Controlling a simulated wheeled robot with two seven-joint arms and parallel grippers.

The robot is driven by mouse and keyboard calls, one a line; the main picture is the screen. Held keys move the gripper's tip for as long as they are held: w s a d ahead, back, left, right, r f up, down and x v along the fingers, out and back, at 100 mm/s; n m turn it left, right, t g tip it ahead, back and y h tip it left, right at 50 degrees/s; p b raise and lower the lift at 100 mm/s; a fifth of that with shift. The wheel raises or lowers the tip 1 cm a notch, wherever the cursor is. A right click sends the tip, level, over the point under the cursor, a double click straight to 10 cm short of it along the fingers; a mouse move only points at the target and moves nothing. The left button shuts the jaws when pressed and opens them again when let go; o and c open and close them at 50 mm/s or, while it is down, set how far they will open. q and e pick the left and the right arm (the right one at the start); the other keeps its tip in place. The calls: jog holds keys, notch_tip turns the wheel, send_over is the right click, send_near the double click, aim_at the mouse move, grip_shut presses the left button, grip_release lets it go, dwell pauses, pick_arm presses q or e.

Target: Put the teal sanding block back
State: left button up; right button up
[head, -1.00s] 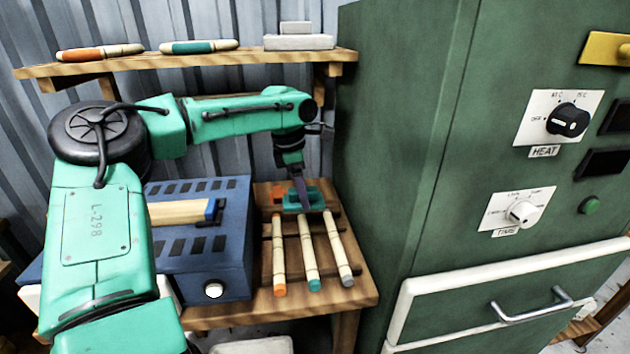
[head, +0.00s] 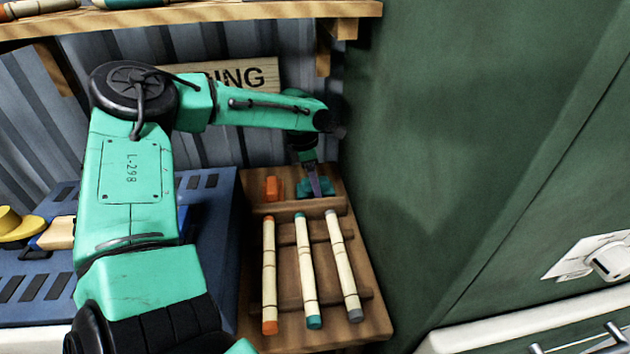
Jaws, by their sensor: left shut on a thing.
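The teal sanding block (head: 303,190) is at the back of the wooden rack, right of the orange block (head: 273,188). My left gripper (head: 314,186) points down onto it and is shut on it. The fingers cover part of the block, and I cannot tell whether its underside touches the wood. My right gripper is not in view.
Three rattan poles with orange (head: 269,280), teal (head: 308,275) and grey (head: 343,270) ends lie on the wooden rack in front of the blocks. A blue machine (head: 215,215) stands left. A green cabinet (head: 450,130) walls off the right. A shelf (head: 220,12) hangs above.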

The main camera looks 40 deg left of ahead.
aim_at(306, 181)
pick_arm(q)
jog(key=shift+s+d, duration=0.1)
jog(key=shift+f, duration=0.1)
jog(key=o, duration=1.4)
jog(key=shift+o, duration=0.2)
notch_tip(306, 181, up, 12)
jog(key=s+a, duration=0.1)
jog(key=shift+s+a, duration=0.2)
jog(key=shift+s, duration=0.2)
